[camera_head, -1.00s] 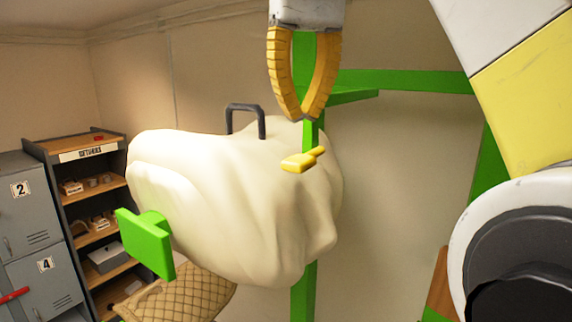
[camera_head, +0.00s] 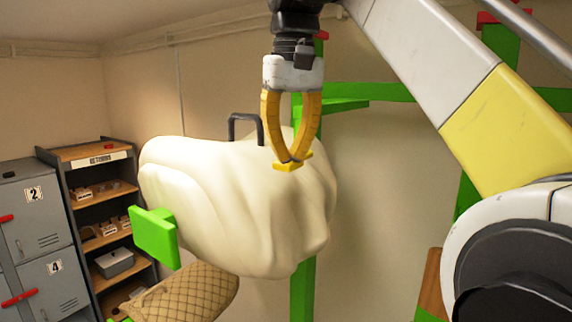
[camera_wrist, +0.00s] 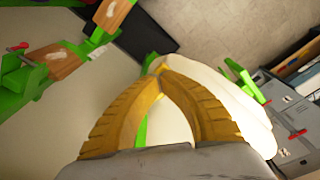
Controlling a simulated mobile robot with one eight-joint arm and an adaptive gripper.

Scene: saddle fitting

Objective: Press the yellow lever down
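The yellow lever (camera_head: 280,167) is a small flat tab in front of the cream, saddle-shaped body (camera_head: 230,200) in the head view. My gripper (camera_head: 291,159) points down from above, and its yellow fingers meet at the tips with nothing seen between them. The tips overlap the lever in the head view; I cannot tell whether they touch it. In the wrist view the closed fingertips (camera_wrist: 161,67) lie over the cream body's edge (camera_wrist: 235,105), and I cannot make the lever out apart from them.
A dark handle (camera_head: 246,122) stands on the cream body, left of my gripper. A green block (camera_head: 153,235) sticks out at its lower left, above a tan quilted pad (camera_head: 190,292). A green frame (camera_head: 370,92) stands behind. Shelves (camera_head: 100,205) and grey lockers (camera_head: 35,225) are at left.

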